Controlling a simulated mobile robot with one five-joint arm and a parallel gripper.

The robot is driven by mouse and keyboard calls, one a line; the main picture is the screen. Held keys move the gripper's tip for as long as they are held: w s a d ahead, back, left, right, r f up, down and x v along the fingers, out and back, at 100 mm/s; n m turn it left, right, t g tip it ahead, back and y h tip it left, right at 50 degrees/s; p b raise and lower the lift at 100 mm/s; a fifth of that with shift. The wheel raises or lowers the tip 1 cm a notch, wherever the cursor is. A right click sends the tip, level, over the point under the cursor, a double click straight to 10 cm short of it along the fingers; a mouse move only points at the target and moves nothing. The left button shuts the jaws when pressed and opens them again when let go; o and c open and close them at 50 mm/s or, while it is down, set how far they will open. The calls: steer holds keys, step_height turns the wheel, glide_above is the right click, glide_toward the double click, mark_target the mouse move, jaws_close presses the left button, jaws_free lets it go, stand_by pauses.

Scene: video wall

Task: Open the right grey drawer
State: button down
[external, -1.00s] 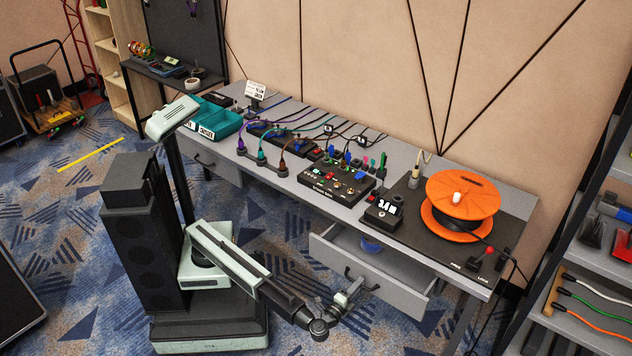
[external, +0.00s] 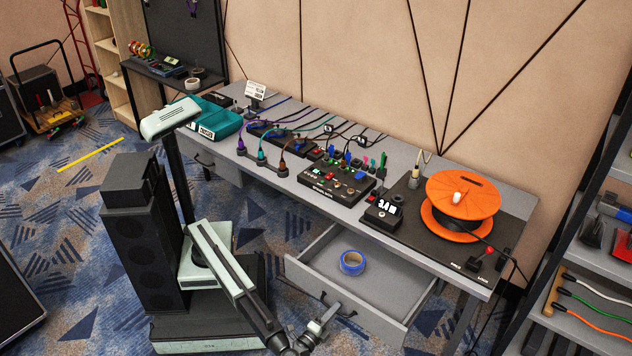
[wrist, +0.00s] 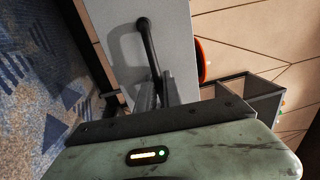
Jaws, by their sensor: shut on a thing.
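The right grey drawer (external: 378,295) is pulled well out from under the desk, and its inside shows. A blue tape roll (external: 352,262) lies in it, towards the back. My gripper (external: 324,322) is at the drawer's front, low in the external view. In the wrist view the dark handle bar (wrist: 147,42) stands against the grey drawer front (wrist: 178,40) and runs down between my gripper's fingers (wrist: 158,92), which are shut on it. The fingertips are small and partly hidden in the external view.
A shelf rack (external: 590,260) stands at the right. Carpet (external: 275,235) is clear left of the drawer.

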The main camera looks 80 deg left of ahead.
steer(key=c, duration=1.5)
jaws_free()
steer(key=shift+s+d, duration=0.1)
steer(key=shift+d, duration=0.05)
steer(key=s+d+r+p, duration=0.1)
steer(key=r+p, duration=0.1)
steer(key=s+d+r+p, duration=0.1)
steer(key=r+p, duration=0.1)
steer(key=s+d+r+p, duration=0.1)
steer(key=r+p, duration=0.1)
steer(key=shift+s+d+r, duration=0.1)
steer(key=shift+s+r, duration=0.05)
steer(key=shift+r, duration=0.1)
